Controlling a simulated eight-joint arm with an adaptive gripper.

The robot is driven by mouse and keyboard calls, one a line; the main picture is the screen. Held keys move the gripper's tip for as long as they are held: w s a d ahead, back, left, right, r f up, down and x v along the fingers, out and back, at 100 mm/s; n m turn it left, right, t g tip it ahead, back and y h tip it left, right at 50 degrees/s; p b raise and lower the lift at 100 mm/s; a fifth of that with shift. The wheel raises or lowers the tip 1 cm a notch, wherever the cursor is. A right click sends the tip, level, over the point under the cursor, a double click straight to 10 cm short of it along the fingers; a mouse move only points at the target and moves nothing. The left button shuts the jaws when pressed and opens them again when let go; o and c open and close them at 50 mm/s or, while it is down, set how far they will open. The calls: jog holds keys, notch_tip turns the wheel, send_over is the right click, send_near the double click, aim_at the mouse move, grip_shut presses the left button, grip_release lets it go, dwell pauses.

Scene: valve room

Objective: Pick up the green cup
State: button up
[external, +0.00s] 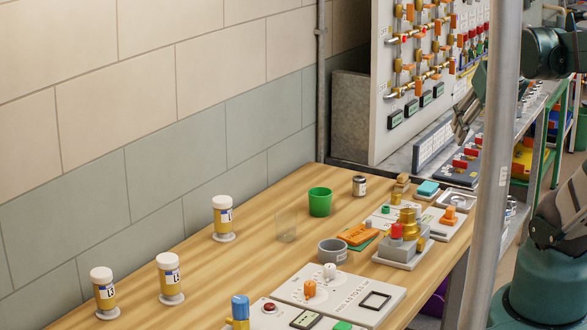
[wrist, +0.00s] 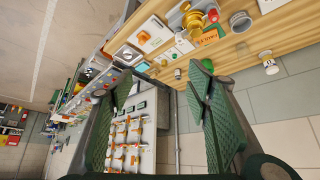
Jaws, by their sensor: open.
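The green cup (external: 320,202) stands upright on the wooden table, near the wall. In the wrist view the green cup (wrist: 208,63) shows small at the tip of the right finger, partly hidden by it. My gripper (external: 463,120) is at the right in the external view, raised above the table and well away from the cup. In the wrist view my gripper (wrist: 160,85) has its two green ribbed fingers spread wide with nothing between them.
A clear glass (external: 286,226) stands just left of the cup and a small dark can (external: 359,186) to its right. A grey bowl (external: 332,251) and an orange tag (external: 359,234) lie in front. A metal pole (external: 490,170) crosses the view. A valve board (external: 420,65) stands behind.

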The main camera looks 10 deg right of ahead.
jog(key=shift+o, duration=0.2)
dwell(0.3)
jog(key=shift+o, duration=1.1)
jog(key=shift+w, duration=0.1)
jog(key=n+g+b, duration=0.3)
jog(key=n+g, duration=0.4)
jog(key=n, duration=0.2)
send_over(320, 199)
jog(key=w+d, duration=0.1)
jog(key=w, duration=0.2)
notch_tip(320, 199, down, 25)
jog(key=shift+s+f, duration=0.1)
jog(key=shift+f, duration=0.05)
